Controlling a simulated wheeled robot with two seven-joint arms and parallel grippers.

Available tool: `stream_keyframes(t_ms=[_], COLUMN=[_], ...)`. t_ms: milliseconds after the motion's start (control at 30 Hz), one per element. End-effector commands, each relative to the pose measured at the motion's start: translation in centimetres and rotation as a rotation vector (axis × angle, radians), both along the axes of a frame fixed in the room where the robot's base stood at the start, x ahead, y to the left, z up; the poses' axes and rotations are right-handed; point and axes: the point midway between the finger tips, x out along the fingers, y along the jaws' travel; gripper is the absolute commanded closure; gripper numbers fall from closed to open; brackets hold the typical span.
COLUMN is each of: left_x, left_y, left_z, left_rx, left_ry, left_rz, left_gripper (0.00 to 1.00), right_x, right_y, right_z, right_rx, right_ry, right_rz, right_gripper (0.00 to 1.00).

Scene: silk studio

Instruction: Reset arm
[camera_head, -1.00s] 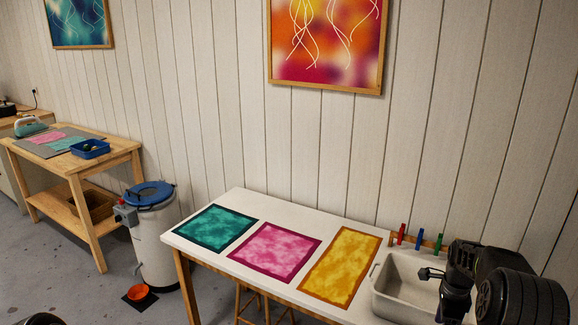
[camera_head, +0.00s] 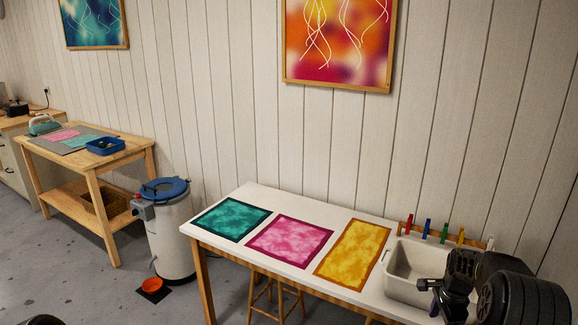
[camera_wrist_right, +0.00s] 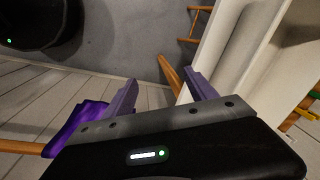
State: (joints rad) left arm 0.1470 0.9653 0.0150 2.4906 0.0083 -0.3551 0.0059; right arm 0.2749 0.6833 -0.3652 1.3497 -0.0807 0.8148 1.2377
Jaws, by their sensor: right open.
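My right arm comes in at the lower right of the head view, with its dark wrist over the front of the sink end of the white table (camera_head: 262,192). In the right wrist view my right gripper (camera_wrist_right: 160,92) has its two purple-grey fingers spread apart. Nothing shows between them except the floor and a wooden leg farther off. A purple cloth-like thing (camera_wrist_right: 78,125) lies to the left of the fingers; whether it touches the gripper I cannot tell. My left gripper is not in view.
The table holds teal (camera_head: 232,218), pink (camera_head: 290,241) and yellow (camera_head: 352,252) cloths and a sink basin (camera_head: 408,262) beside a peg rack. A steamer drum (camera_head: 172,240) stands left of it. A wooden workbench (camera_head: 95,165) is farther left.

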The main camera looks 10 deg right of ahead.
Motion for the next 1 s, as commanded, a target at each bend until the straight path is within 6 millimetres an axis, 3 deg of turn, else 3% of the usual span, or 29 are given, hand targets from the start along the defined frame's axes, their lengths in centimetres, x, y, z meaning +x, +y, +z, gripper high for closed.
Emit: stream_keyframes(t_ms=[133, 267, 367, 467, 600, 800, 900, 1000], left_x=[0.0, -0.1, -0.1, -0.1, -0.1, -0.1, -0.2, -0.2], left_y=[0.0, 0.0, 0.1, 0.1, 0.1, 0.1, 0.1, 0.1], left_z=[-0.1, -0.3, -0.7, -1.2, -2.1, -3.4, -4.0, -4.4], left_rx=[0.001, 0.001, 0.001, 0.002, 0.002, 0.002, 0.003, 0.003], left_ry=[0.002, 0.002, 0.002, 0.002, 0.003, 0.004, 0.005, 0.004], left_rz=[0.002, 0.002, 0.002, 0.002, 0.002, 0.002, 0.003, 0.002], left_gripper=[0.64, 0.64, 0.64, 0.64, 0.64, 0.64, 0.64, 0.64], right_x=[0.6, 0.5, -0.4, -2.4, -7.3, -17.0, -22.0, -25.8], right_y=[1.9, 5.5, 9.4, 14.8, 23.3, 33.9, 37.7, 40.2], right_z=[-2.9, -6.7, -10.2, -14.2, -18.9, -22.4, -23.0, -23.1], right_rx=[-0.031, -0.056, -0.068, -0.076, -0.073, -0.009, 0.056, 0.128], right_ry=[-0.046, -0.083, -0.106, -0.131, -0.167, -0.195, -0.191, -0.172], right_rz=[0.203, 0.428, 0.609, 0.818, 1.108, 1.416, 1.496, 1.533], right_gripper=[0.34, 0.34, 0.34, 0.34, 0.34, 0.34, 0.34, 0.34])
